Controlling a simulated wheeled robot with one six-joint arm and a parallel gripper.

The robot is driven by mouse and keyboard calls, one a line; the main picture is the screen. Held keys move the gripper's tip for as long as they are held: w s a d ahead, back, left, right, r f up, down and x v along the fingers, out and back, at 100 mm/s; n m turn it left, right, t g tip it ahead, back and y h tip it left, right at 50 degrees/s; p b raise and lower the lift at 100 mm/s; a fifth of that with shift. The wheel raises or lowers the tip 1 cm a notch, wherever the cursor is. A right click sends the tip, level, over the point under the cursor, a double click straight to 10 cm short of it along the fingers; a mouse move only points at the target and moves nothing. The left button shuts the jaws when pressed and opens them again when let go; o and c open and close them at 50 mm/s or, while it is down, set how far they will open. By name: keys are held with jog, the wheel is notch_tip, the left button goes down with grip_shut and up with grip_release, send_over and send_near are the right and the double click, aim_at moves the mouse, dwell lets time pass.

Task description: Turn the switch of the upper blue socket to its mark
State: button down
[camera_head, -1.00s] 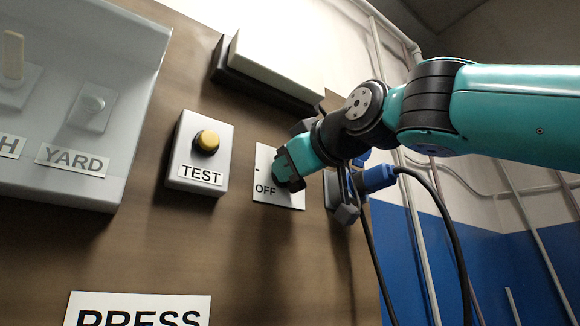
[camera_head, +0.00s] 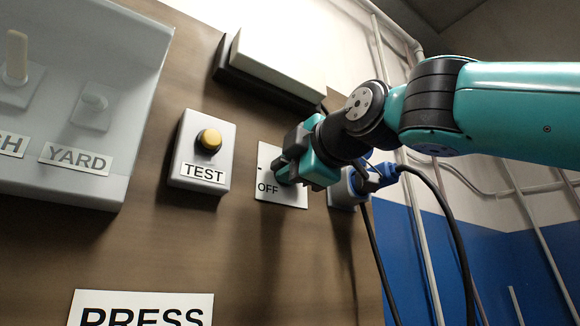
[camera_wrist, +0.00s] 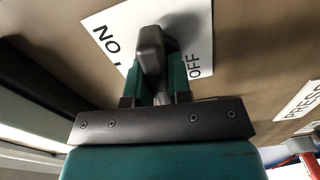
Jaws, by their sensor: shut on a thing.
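A white plate (camera_head: 290,198) on the brown board reads OFF and carries a short black mark above that word. In the wrist view, the plate (camera_wrist: 199,30) shows "NO" and "OFF". A dark grey switch knob (camera_wrist: 152,48) stands out from it. My gripper (camera_head: 300,163) is at the plate and hides most of the knob in the head view. In the wrist view, my gripper's teal fingers (camera_wrist: 158,82) are shut on the knob from both sides. Right of the plate is the blue socket (camera_head: 352,183) in a grey housing, with a blue plug and black cable, partly behind my gripper.
A grey box with a yellow TEST button (camera_head: 208,141) is left of the plate. A long pale box (camera_head: 270,65) is above. A clear cover (camera_head: 120,120) over YARD controls is at far left. A black cable (camera_head: 449,235) hangs at right. A PRESS sign (camera_head: 143,308) is below.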

jog(key=shift+f+n, duration=0.15)
jog(key=shift+n, duration=0.45)
jog(key=c, duration=1)
grip_release()
jog(key=shift+c, duration=0.2)
jog(key=b+v, duration=0.6)
jog(key=v, duration=1.1)
jog(key=shift+s, duration=0.2)
jog(key=shift+d, duration=0.15)
